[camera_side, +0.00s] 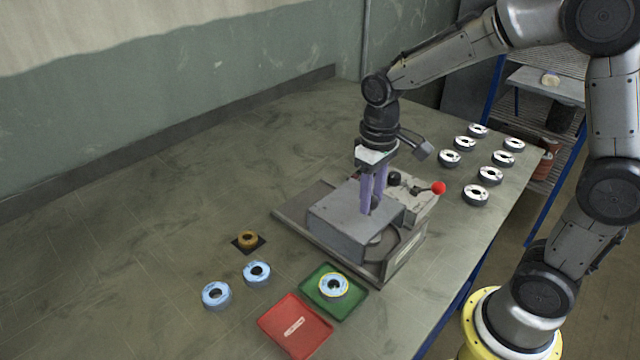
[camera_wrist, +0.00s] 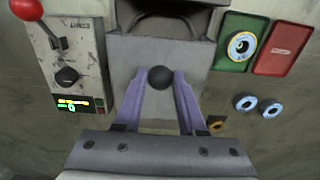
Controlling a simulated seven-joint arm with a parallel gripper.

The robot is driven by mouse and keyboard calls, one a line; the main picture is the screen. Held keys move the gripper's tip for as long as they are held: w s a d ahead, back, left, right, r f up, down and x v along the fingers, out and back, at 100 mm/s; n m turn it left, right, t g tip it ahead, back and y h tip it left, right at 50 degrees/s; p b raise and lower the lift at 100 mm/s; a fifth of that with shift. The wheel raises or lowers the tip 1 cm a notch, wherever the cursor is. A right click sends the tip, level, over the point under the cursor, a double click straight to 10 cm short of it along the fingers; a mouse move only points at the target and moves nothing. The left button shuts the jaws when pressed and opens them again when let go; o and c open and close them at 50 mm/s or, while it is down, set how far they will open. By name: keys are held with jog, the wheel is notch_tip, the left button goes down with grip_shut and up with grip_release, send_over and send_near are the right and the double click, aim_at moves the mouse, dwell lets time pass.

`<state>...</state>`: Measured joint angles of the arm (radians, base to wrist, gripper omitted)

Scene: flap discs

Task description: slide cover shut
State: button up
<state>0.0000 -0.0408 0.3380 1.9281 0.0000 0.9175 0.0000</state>
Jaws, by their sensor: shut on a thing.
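The cover (camera_side: 340,218) is a grey box-like slide on the grey machine (camera_side: 290,215). A round dark recess (camera_side: 405,243) shows uncovered at its right in the side view. In the wrist view the cover (camera_wrist: 190,60) has a dark opening above it, cut off by the top edge. My gripper (camera_side: 371,207) points down at the cover with its two purple fingers. In the wrist view my gripper (camera_wrist: 160,80) is shut on the cover's black ball knob (camera_wrist: 160,77), one finger on each side. The fingers mostly hide the knob in the side view.
A control panel has a red-tipped lever (camera_side: 438,188), a black dial (camera_wrist: 67,76) and a lit display (camera_wrist: 75,103). A green tray (camera_side: 348,304) holds one disc; a red tray (camera_side: 297,327) lies beside it. Several discs stand at the right table edge; two blue discs (camera_side: 216,295) lie front left.

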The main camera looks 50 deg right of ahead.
aim_at(386, 224)
jog(key=shift+s+r, duration=0.1)
jog(key=shift+s, duration=1.8)
jog(key=o, duration=1)
jog(key=shift+r, duration=3.95)
jog(key=s+t, duration=0.1)
jog(key=s, duration=0.3)
jog(key=s+r+t, duration=0.1)
jog(key=s+t, duration=0.1)
jog(key=s, duration=0.2)
jog(key=s+t, duration=0.2)
jog(key=s, duration=0.2)
jog(key=shift+s+r, duration=0.15)
jog(key=shift+r, duration=0.25)
